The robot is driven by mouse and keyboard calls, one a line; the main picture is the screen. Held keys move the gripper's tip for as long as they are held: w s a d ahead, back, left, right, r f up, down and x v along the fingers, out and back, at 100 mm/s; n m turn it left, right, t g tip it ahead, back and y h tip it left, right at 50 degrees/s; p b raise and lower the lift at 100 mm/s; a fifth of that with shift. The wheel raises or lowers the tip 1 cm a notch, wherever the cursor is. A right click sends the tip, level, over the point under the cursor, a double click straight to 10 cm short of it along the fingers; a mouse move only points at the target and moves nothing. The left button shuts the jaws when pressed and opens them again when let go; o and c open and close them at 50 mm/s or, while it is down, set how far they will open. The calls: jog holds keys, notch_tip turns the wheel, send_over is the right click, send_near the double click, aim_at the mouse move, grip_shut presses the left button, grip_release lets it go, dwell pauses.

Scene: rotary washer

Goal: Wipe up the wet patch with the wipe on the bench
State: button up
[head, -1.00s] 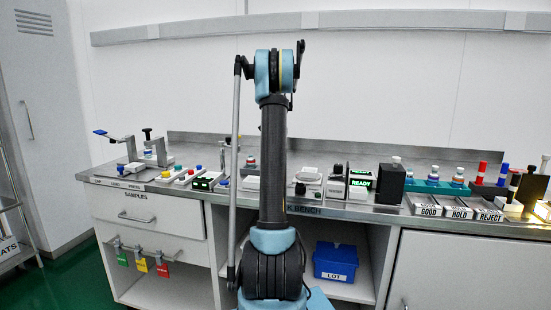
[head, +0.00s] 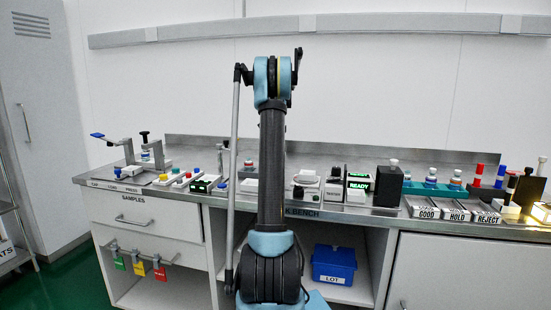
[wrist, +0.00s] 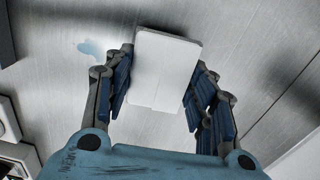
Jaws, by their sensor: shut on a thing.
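In the wrist view a white, flat, rectangular wipe (wrist: 166,72) is between the two fingers of my gripper (wrist: 158,88). The gripper is shut on it, with blue pads against its sides. A small pale blue wet patch (wrist: 90,48) lies on the brushed metal bench (wrist: 50,90), left of the wipe and apart from it. I cannot tell how high the wipe is above the bench. In the head view my arm stands in front of the bench, and the gripper, wipe and wet patch cannot be made out.
In the head view a black block (head: 389,186), the READY displays (head: 359,182) and labelled trays (head: 456,210) stand along the bench. A press (head: 147,155) is at the left end. A blue LOT bin (head: 333,264) is on the shelf below. Bench-top room is narrow.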

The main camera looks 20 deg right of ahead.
jog(key=shift+r, duration=1.95)
jog(key=shift+r, duration=1.5)
jog(key=shift+a, duration=0.1)
